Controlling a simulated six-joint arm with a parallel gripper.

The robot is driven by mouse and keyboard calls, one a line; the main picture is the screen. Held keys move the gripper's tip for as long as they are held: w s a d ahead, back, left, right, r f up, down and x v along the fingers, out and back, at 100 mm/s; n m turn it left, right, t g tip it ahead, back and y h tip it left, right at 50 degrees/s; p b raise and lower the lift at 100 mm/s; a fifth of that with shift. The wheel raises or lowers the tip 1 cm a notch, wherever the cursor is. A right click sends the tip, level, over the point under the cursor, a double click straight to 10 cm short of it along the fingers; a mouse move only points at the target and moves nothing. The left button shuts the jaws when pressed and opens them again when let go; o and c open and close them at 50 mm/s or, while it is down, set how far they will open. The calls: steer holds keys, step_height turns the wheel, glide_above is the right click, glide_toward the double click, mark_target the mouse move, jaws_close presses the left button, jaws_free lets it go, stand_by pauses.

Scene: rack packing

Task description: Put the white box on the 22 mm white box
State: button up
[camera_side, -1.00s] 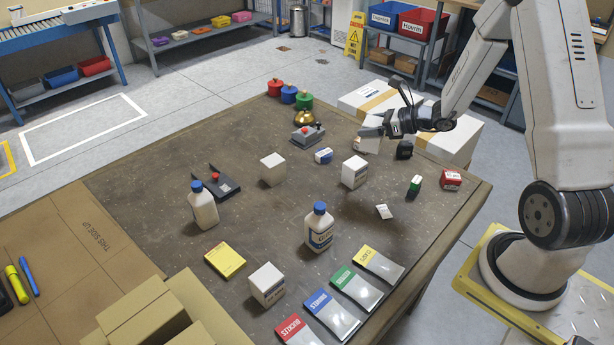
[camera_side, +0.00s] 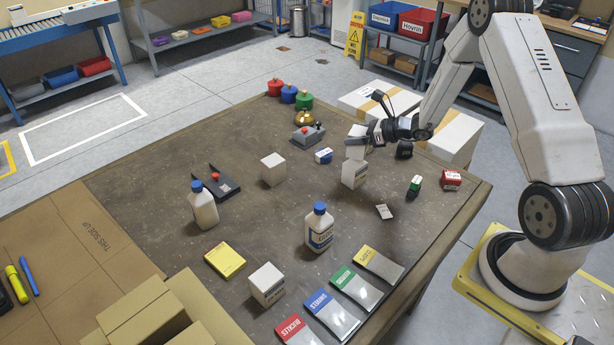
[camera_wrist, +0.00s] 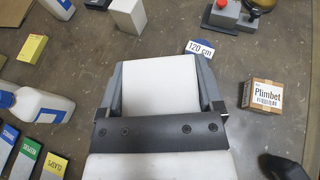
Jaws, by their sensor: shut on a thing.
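My gripper (camera_side: 374,137) is shut on a plain white box (camera_side: 356,130), holding it raised over the right part of the table. The held box fills the space between the fingers in the wrist view (camera_wrist: 160,90). In the side view a second white box (camera_side: 354,175) stands on the table just below and in front of it; the gap between them cannot be judged. That box is not seen in the wrist view. Other white boxes stand at the table's middle (camera_side: 272,170) and front (camera_side: 267,285). Their print is too small to read, so I cannot tell which is 22 mm.
A blue-and-white box marked 120 cm (camera_wrist: 200,50) and a brown Plimbet box (camera_wrist: 264,96) stand close by. A white bottle with a blue cap (camera_side: 320,230) stands in front. A grey button box (camera_side: 308,136) lies behind.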

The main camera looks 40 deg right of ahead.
steer(key=shift+f, duration=1.55)
steer(key=shift+f, duration=0.2)
steer(key=o, duration=1.3)
steer(key=shift+r, duration=0.1)
steer(key=shift+r, duration=0.15)
steer(key=v, duration=1.2)
steer(key=shift+w+d, duration=0.1)
